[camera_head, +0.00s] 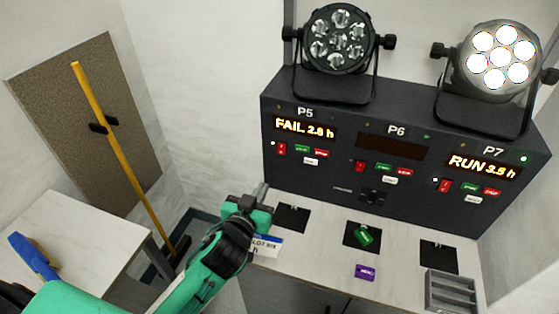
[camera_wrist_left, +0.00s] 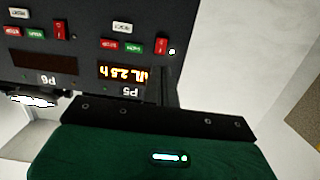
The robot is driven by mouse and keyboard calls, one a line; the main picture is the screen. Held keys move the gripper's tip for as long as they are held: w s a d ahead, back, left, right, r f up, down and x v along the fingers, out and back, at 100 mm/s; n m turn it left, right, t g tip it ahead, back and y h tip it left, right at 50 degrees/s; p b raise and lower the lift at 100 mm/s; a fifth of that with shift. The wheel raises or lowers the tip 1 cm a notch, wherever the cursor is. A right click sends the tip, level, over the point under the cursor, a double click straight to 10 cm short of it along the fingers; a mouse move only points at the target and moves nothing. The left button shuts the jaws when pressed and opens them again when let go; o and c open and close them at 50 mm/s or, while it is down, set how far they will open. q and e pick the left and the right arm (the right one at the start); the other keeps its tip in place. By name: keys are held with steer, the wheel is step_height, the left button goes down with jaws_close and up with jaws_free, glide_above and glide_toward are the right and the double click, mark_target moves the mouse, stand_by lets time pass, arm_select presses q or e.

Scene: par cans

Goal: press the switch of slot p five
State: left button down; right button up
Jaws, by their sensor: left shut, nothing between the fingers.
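The slot P5 panel (camera_head: 305,127) is at the left of the dark console, with a lit display reading FAIL. Its red rocker switch (camera_head: 282,149) sits left of the green and red buttons, beside a small white light. In the left wrist view the same red switch (camera_wrist_left: 162,45) shows upside down, close to the dark finger. My left gripper (camera_head: 262,191) is shut and empty, below and slightly left of the switch, apparently apart from it. The fingers also show in the left wrist view (camera_wrist_left: 165,82). My right gripper is not in view.
Slot P6 has a dark display (camera_head: 390,146); slot P7 reads RUN (camera_head: 483,166). A dark par can (camera_head: 339,39) and a lit one (camera_head: 501,58) stand on top. The bench holds a green block (camera_head: 364,237), a purple block (camera_head: 365,271) and a grey tray (camera_head: 450,292).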

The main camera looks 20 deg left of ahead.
mark_target(283, 155)
arm_select(q)
steer(key=w+p, duration=0.1)
steer(key=w, duration=0.3)
steer(key=w+f+p, duration=0.1)
steer(key=w, duration=0.4)
steer(key=w+f+p, duration=0.1)
steer(key=w+p, duration=0.1)
steer(key=w, duration=0.2)
steer(key=shift+w+d, duration=0.2)
steer(key=shift+w, duration=0.2)
steer(key=shift+w+d+t+b, duration=0.1)
steer(key=shift+w+t+b, duration=0.2)
steer(key=shift+b, duration=0.75)
steer(key=shift+s+f, duration=0.1)
